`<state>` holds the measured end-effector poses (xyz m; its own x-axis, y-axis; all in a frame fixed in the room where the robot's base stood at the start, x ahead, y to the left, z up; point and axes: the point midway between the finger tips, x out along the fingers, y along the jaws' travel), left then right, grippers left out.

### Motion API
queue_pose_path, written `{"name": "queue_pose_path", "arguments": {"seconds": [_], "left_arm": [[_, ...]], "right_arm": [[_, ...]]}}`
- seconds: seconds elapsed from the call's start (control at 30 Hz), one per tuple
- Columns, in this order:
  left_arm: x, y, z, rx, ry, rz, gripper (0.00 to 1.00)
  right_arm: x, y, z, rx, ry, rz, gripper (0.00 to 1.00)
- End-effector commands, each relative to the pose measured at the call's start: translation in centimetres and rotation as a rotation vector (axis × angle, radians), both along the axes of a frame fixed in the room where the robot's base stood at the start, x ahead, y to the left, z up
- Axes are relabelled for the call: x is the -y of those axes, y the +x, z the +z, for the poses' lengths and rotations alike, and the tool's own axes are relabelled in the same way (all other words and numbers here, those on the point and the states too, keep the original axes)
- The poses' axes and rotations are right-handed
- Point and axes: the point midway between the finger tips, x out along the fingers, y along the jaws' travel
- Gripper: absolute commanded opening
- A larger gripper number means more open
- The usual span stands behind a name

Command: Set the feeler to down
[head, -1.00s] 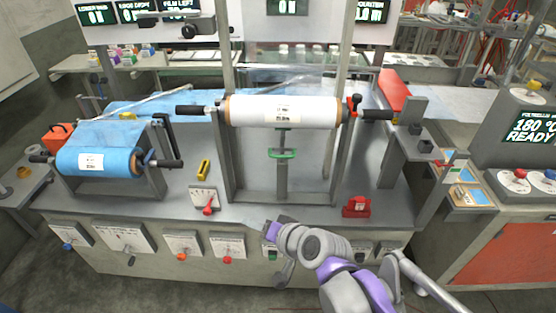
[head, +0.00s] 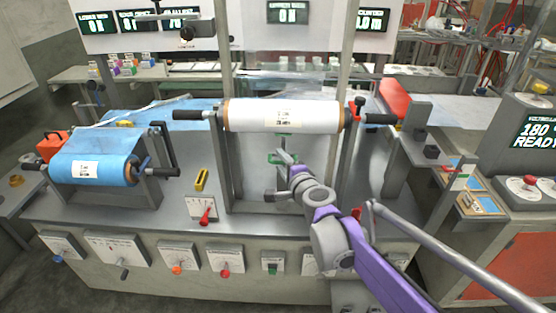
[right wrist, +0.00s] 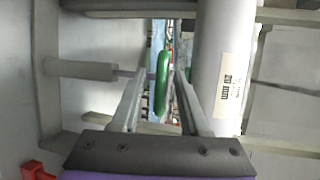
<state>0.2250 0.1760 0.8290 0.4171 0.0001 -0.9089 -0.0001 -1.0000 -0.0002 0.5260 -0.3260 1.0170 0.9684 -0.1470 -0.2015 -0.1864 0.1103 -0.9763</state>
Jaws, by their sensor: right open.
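The feeler appears to be the green-handled part (head: 276,158) beneath the white film roll (head: 284,115), in the middle of the machine. In the head view my right gripper partly covers the green handle. In the right wrist view the green handle (right wrist: 162,83) shows as a long bar between the two fingers, beside the white roll (right wrist: 222,70). My right gripper (right wrist: 160,85) is open around the handle; I cannot tell whether either finger touches it. It also shows in the head view (head: 283,162), just below the roll. My left gripper is not in view.
A blue film roll (head: 88,170) sits on a stand at the left. A red-handled lever (head: 206,213) is left of my right arm. Metal uprights (head: 222,165) flank the white roll closely. Several knobs line the front panel. A heater box stands at the right.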

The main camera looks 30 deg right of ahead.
Motion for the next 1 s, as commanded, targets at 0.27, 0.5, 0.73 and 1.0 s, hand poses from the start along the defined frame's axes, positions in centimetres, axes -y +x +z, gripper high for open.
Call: {"name": "queue_pose_path", "arguments": {"seconds": [0.27, 0.5, 0.73, 1.0], "left_arm": [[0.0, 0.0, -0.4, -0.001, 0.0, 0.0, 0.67], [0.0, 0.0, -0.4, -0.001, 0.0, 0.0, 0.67], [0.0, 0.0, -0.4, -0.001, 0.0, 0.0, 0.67], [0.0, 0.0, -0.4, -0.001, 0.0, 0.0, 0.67]], "right_arm": [[0.4, 2.8, -0.6, 0.0, -0.001, 0.001, 0.45], [0.4, 3.0, -0.6, 0.0, -0.001, 0.001, 0.45], [0.4, 3.0, -0.6, 0.0, -0.001, 0.001, 0.16], [0.4, 3.0, -0.6, 0.0, -0.001, 0.001, 0.0]]}}
